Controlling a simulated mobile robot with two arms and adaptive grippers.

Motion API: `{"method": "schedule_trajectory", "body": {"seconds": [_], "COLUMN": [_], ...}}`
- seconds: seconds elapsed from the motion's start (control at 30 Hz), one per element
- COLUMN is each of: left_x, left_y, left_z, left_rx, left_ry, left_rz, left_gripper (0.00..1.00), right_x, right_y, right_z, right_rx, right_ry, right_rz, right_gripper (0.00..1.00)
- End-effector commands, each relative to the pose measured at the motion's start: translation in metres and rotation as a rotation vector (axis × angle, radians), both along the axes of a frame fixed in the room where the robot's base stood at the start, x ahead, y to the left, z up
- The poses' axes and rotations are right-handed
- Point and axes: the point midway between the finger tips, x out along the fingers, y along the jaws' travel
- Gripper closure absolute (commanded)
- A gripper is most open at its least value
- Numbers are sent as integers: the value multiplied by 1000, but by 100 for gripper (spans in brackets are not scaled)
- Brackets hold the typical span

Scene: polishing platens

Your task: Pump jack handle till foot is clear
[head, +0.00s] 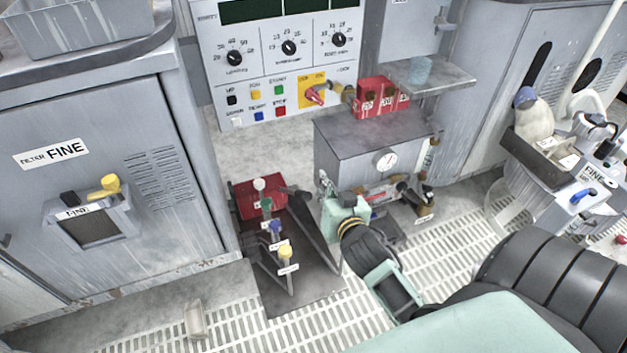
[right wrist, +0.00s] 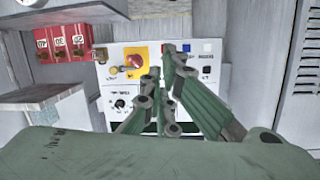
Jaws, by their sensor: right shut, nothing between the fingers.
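My right arm comes in from the lower right in the head view, and its gripper (head: 326,184) is low in front of the grey box with a gauge (head: 352,150). In the right wrist view the fingers (right wrist: 160,75) are shut and empty, with the control panel behind them. A red part (head: 381,194) with dark fittings sits low at the front of the grey box, partly behind my arm. I cannot tell for sure whether it is the jack, and no handle or foot is clearly visible. My left gripper is not in view.
A stand of levers with coloured knobs (head: 285,252) is left of my right gripper. The control panel (head: 247,97) and red tag box (head: 369,107) are behind. The FINE cabinet (head: 90,190) is at left, a cluttered bench (head: 566,208) at right. Slatted floor (head: 345,325) lies in front.

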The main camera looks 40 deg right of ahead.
Motion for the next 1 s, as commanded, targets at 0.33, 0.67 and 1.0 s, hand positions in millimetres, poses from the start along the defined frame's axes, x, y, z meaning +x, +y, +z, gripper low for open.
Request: {"method": "schedule_trajectory", "body": {"seconds": [0.33,0.67,1.0], "left_x": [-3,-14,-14], "left_y": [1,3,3], "left_z": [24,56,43], "left_rx": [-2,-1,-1], "left_ry": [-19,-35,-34], "left_rz": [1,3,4], "left_gripper": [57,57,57], "right_x": [34,95,74], "right_y": [-11,-29,-16], "right_z": [-10,-31,-58], "right_rx": [-3,-2,1], "right_ry": [0,4,3], "right_rz": [1,0,0], "right_gripper": [100,100,100]}}
